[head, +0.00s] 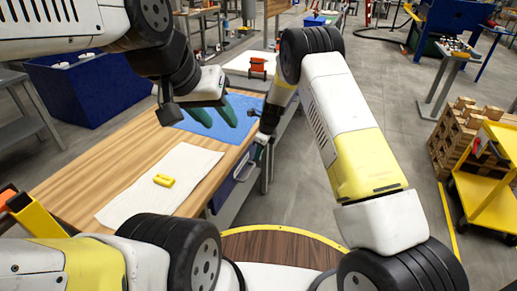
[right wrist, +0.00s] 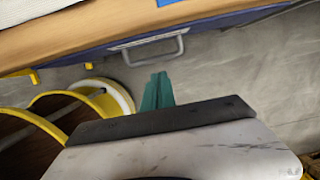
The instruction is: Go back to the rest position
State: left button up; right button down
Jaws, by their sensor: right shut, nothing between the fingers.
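My left gripper (head: 231,113) hangs over the blue mat (head: 192,122) on the wooden workbench (head: 85,172); its two green fingers stand apart with nothing seen between them. My right gripper (head: 258,150) is beside the bench's right edge, partly hidden by its own arm. In the right wrist view its green fingers (right wrist: 157,91) are together and empty, over the floor in front of the bench's drawer handle (right wrist: 155,47).
A blue bin (head: 88,88) stands behind. A yellow cart (head: 490,195) and stacked pallets (head: 463,132) are at the right. Grey floor is clear between.

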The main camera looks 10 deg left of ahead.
jog(key=s+d+r+n+t, duration=0.1)
jog(key=s+d+r+n, duration=0.25)
jog(key=r, duration=0.55)
jog(key=s+d+r+n+y, duration=0.1)
jog(key=s+d+r+n, duration=0.1)
jog(key=d+r, duration=0.5)
jog(key=s+d+r+n+t, duration=0.1)
jog(key=s+d+r+n, duration=0.15)
jog(key=r, duration=0.95)
jog(key=s+d+r+n+t, duration=0.1)
jog(key=s+d+r+n, duration=0.2)
jog(key=s, duration=0.5)
jog(key=s+d+r+n+t+h, duration=0.1)
jog(key=s+d+n, duration=0.3)
jog(key=s, duration=0.5)
jog(key=s+d+r+n+t, duration=0.1)
jog(key=s+d+r+n, duration=0.3)
jog(key=s, duration=0.5)
jog(key=shift+d+r+n+h, duration=0.3)
jog(key=shift+n, duration=1)
